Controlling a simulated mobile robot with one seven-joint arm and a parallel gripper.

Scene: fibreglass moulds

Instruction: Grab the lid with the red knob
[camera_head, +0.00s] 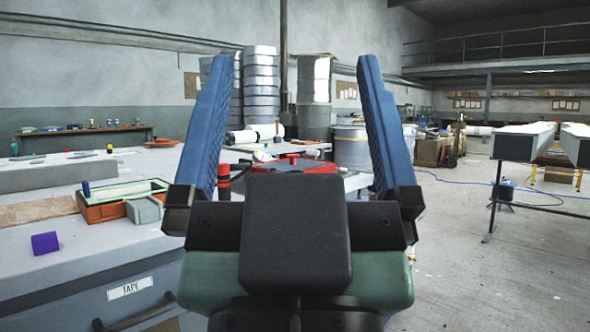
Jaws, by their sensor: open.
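My gripper (295,62) is in the middle of the view, its two blue ribbed fingers raised and wide apart, with nothing held between them. I cannot clearly make out a lid with a red knob. A red object (295,164) shows between the fingers, farther off beyond the gripper. Its lower part is hidden by the gripper's dark body, and I cannot tell whether it is the lid. A red and black upright piece (223,174) stands just right of the left finger, partly hidden.
Metal drums (261,85) stand behind. At right, trestles carry long pale beams (523,141). A blue hose (470,184) crosses the otherwise mostly open floor.

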